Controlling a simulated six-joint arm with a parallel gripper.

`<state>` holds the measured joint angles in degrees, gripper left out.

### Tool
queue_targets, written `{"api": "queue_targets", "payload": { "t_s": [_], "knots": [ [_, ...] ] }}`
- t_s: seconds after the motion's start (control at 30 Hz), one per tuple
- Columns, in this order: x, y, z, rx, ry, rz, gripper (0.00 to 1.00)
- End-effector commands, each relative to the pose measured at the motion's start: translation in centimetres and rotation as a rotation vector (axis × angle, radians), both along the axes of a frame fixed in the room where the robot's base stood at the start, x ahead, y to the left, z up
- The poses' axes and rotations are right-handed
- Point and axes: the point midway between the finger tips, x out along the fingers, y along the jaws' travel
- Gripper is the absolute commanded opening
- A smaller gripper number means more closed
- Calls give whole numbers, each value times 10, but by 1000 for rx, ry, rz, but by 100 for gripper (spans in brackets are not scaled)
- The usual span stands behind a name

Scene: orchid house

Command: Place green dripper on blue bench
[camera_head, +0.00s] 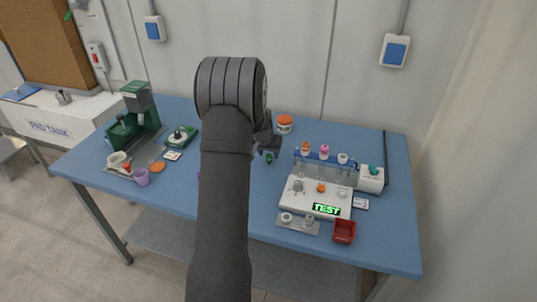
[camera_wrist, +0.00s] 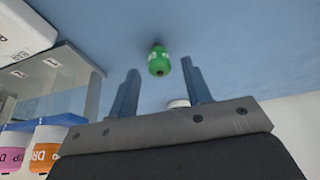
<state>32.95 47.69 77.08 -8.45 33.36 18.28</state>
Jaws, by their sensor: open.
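The green dripper (camera_head: 269,158) is on the blue bench (camera_head: 240,185), just below my gripper (camera_head: 266,148) in the head view. In the wrist view the green dripper (camera_wrist: 159,61) shows against the blue surface, a little beyond the fingertips and in line with the gap between them. My gripper (camera_wrist: 160,76) is open, with one finger on each side of that gap and nothing held. I cannot tell whether the dripper stands upright or is tilted.
A rack (camera_head: 325,157) with orange, pink and white drippers stands right of my gripper, behind a white TEST device (camera_head: 316,197). An orange-lidded jar (camera_head: 284,124) is behind. A red tray (camera_head: 344,231) sits at the front. A green machine (camera_head: 136,115) stands left.

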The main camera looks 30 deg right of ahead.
Motion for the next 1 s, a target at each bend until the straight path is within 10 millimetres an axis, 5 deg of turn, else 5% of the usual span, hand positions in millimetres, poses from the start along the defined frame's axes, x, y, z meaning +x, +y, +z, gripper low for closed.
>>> {"api": "queue_targets", "payload": {
  "t_s": [0.53, 1.0],
  "knots": [
    [-26, 27, 91, -1, -2, 1, 45],
    [-31, 31, 104, 0, 1, 1, 45]
  ]
}}
